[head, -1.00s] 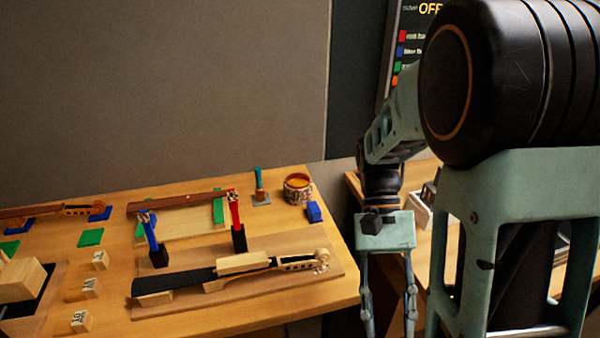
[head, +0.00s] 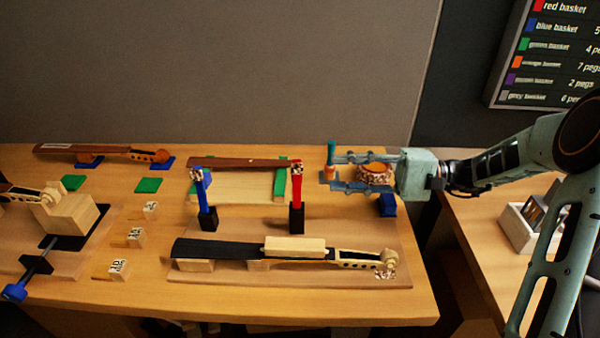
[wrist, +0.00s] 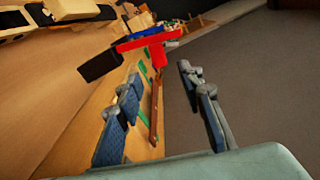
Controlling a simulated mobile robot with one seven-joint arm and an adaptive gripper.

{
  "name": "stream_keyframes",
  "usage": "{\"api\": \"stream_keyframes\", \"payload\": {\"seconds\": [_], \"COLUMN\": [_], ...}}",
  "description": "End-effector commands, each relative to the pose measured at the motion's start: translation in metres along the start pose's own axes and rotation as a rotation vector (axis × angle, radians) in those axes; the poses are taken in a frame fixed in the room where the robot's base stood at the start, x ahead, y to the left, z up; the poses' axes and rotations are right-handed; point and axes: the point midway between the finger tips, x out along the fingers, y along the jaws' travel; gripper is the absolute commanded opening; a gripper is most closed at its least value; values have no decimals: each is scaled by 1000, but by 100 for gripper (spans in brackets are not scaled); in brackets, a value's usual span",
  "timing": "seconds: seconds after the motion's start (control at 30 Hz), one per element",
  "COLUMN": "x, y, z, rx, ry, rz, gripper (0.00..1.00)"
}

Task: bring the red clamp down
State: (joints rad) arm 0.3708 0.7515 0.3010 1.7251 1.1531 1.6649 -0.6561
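The red clamp (head: 297,188) stands upright on a black block (head: 296,217) behind the violin neck (head: 330,250) in the head view. In the wrist view the red clamp (wrist: 150,42) lies beyond my fingertips, its bar crossing the picture sideways. My gripper (head: 328,172) is horizontal, pointing left, to the right of the clamp's upper part and apart from it. Its two fingers are spread with nothing held between them; they also show in the wrist view (wrist: 157,82). A blue clamp (head: 203,190) stands upright to the left.
A teal-handled tool (head: 330,158) and a patterned jar (head: 374,172) are close to my fingers, partly overlapped by them. A dark strip (head: 235,162) lies behind the clamps over green blocks. Numbered wooden blocks (head: 136,237) stand at left. The bench's front right is clear.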

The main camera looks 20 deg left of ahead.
Motion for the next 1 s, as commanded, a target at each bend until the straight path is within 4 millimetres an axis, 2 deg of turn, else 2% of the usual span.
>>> {"api": "stream_keyframes", "payload": {"seconds": [0.3,0.5,0.87,1.0], "x": [62,86,93,92], "y": [1,1,1,1], "z": [2,1,1,1], "rx": [2,2,2,2], "ry": [-5,-3,-2,-2], "rz": [4,5,4,4], "gripper": [35,35,35,23]}}
